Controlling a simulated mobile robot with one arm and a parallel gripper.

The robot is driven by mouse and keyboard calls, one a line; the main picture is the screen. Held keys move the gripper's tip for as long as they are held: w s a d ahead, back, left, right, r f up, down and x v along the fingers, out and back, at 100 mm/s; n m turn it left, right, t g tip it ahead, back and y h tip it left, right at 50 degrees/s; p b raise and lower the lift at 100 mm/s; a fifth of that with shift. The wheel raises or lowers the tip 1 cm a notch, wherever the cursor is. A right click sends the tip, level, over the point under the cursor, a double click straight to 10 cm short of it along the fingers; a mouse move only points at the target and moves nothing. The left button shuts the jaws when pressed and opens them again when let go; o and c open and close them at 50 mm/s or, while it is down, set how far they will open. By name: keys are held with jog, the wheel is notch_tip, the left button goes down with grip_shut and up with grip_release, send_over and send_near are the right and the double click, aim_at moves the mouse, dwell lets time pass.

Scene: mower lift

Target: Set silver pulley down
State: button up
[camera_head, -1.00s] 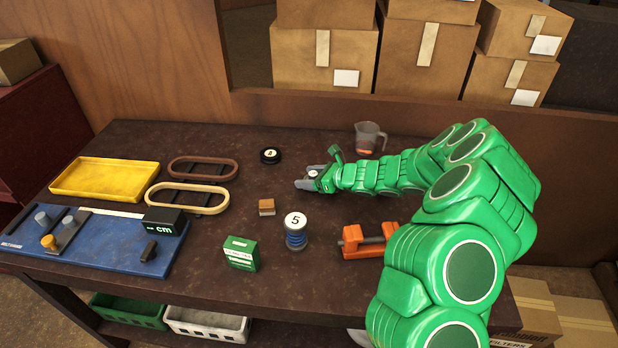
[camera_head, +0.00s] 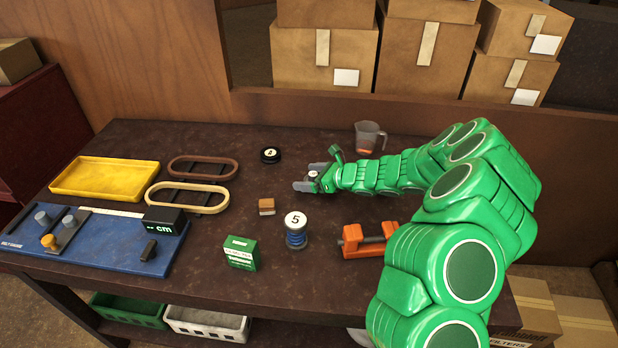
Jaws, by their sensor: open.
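The silver pulley (camera_head: 313,174) is a small pale disc low on the table at the back middle. My gripper (camera_head: 306,178) is around it, with its grey fingers pointing left and spread apart. The near finger is on the front side of the pulley and the far finger on its back side. The pulley appears to rest on the tabletop (camera_head: 340,215); its underside is hidden by the near finger.
A black pulley marked with a number (camera_head: 270,155) lies to the left. A blue spool marked 5 (camera_head: 296,230), a brown block (camera_head: 266,206), a green box (camera_head: 241,252) and an orange vise (camera_head: 365,240) stand in front.

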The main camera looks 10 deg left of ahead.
jog(key=shift+v, duration=6)
